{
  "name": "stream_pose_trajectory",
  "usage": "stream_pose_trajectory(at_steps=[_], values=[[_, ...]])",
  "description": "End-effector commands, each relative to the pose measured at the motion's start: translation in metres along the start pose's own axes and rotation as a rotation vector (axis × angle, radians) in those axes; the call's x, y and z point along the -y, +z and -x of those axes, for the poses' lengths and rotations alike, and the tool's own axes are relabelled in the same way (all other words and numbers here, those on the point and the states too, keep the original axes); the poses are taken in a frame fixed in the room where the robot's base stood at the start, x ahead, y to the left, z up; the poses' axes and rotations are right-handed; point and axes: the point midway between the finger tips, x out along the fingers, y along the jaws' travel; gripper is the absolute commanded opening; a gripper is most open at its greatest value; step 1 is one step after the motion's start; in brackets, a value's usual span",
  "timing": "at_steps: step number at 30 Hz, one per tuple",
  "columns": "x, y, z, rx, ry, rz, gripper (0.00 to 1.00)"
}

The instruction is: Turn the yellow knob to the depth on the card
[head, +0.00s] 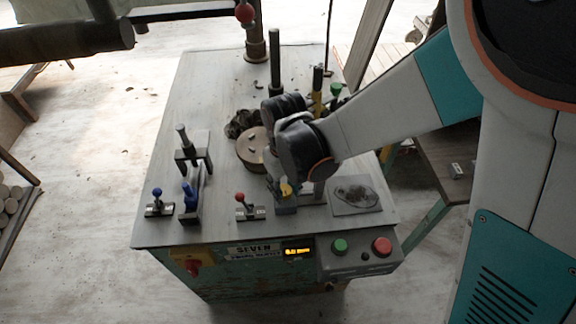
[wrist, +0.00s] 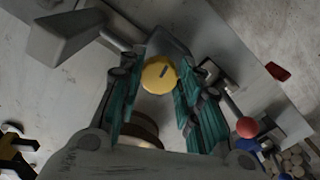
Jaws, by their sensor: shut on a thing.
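The yellow knob (head: 287,189) sits on a dark mount near the front edge of the worktable, partly hidden by my gripper (head: 280,176) in the head view. In the wrist view the round yellow knob (wrist: 158,76), with a dark line on its face, is between the teal finger pads of my gripper (wrist: 157,92). My gripper is shut on it from above. A white label (head: 252,248) on the table's front reads "SEVEN", with a smaller line I cannot read. Beside it an orange lit display (head: 298,251) shows digits too small to read surely.
Green (head: 340,245) and red (head: 382,246) buttons are on the front box. A red-knobbed lever (head: 241,198) and blue-knobbed lever (head: 157,193) stand left of my gripper.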

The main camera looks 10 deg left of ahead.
Motion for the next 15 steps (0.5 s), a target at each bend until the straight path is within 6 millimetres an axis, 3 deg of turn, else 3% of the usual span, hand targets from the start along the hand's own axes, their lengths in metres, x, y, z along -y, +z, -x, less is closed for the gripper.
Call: stream_pose_trajectory(at_steps=[15], values=[[-0.0001,0.0002,-0.0002,0.0,0.0,0.044,0.08]])
